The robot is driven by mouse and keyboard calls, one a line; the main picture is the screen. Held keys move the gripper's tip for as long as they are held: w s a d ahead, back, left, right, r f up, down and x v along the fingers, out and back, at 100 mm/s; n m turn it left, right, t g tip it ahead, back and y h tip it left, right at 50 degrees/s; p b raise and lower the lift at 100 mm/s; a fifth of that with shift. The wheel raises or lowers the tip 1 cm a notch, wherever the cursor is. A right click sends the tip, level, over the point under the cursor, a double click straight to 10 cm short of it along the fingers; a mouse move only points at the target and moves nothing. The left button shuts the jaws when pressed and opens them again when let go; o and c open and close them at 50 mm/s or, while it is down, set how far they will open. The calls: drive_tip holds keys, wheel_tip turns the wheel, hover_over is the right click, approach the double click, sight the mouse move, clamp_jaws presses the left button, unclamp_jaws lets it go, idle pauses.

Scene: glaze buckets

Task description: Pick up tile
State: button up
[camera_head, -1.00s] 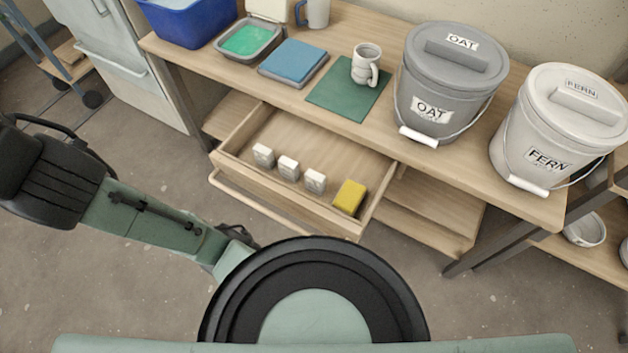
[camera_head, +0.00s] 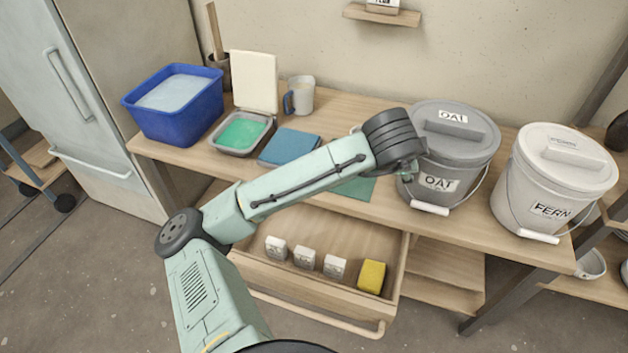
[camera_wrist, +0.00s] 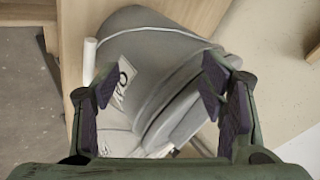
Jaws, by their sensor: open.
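Three small white blocks stand in a row in the open drawer in the head view: a left one (camera_head: 276,248), a middle one (camera_head: 305,257) and a right one (camera_head: 335,267). They look like tiles with faint marks, too small to read. Another white labelled piece (camera_head: 383,5) stands on the small wall shelf, cut off by the top edge. My gripper (camera_wrist: 160,85) is open and empty in the wrist view, with the grey OAT bucket (camera_wrist: 150,60) beyond its fingers. In the head view my arm reaches over the table to the left side of the OAT bucket (camera_head: 452,150).
The drawer (camera_head: 330,303) also holds a yellow sponge (camera_head: 371,276). On the table are a blue tub (camera_head: 172,125), a green-filled tray (camera_head: 241,148), a blue cloth (camera_head: 290,147), a mug (camera_head: 300,95) and the FERN bucket (camera_head: 550,190). My arm covers most of a green mat (camera_head: 355,188).

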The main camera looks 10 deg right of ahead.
drive_tip(key=s+a+f+m+g+y, duration=0.1)
drive_tip(key=s+a+f+g+y, duration=0.2)
drive_tip(key=f, duration=0.4)
drive_tip(key=s+a+f+m+y, duration=0.1)
drive_tip(key=s+a+f+y, duration=0.2)
drive_tip(key=a+f, duration=0.35)
drive_tip(key=m+g+y, duration=0.1)
drive_tip(key=m+y, duration=0.1)
drive_tip(key=y, duration=0.2)
approach(329, 266)
drive_tip(key=f, duration=0.2)
drive_tip(key=x, duration=0.3)
drive_tip(key=p+x, duration=0.1)
drive_tip(key=shift+w+d+f, duration=0.1)
drive_tip(key=shift+w+f, duration=0.2)
drive_tip(key=shift+w, duration=0.1)
drive_tip(key=shift+w+p+x, duration=0.2)
drive_tip(key=shift+p+x, duration=0.7)
drive_tip(key=shift+x, duration=2)
drive_tip(key=shift+d, duration=0.1)
clamp_jaws()
